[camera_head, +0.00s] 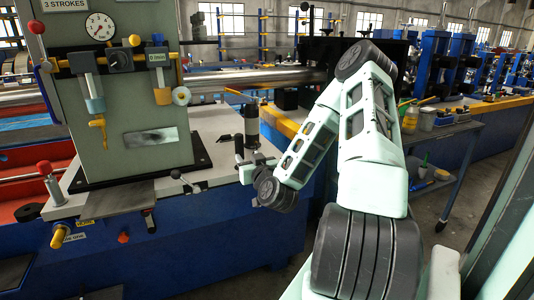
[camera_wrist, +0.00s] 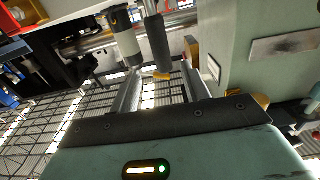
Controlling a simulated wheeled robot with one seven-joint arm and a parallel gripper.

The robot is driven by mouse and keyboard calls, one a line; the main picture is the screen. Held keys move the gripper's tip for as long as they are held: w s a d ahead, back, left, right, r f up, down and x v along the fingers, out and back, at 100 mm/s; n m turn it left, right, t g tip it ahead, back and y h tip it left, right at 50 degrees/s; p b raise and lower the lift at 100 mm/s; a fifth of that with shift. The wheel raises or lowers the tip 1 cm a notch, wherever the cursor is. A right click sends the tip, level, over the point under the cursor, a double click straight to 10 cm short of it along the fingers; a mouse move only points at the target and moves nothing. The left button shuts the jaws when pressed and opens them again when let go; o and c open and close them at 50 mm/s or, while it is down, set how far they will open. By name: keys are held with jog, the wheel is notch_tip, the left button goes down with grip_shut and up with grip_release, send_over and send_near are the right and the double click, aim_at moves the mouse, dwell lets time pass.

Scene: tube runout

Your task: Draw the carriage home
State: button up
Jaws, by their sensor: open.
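A grey-green machine housing (camera_head: 120,85) with a dial stands on a pale bed plate (camera_head: 200,175); I cannot tell for certain which part is the carriage. A lever with a red knob (camera_head: 44,170) stands at the plate's left front. A dark upright bar (camera_wrist: 155,42) and the cylinder (camera_wrist: 122,38) show just beyond the fingertips. Contact with them cannot be told.
A polished horizontal tube (camera_head: 255,78) runs from behind the housing to the right. A yellow T-handle (camera_head: 98,125) hangs on the housing front. A side table (camera_head: 445,130) with small containers stands at right. Blue machine base (camera_head: 190,235) lies below the plate.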

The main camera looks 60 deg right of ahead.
aim_at(241, 148)
jog(key=shift+b+x, duration=2.6)
jog(key=shift+x, duration=1.35)
jog(key=shift+w, duration=0.15)
grip_shut()
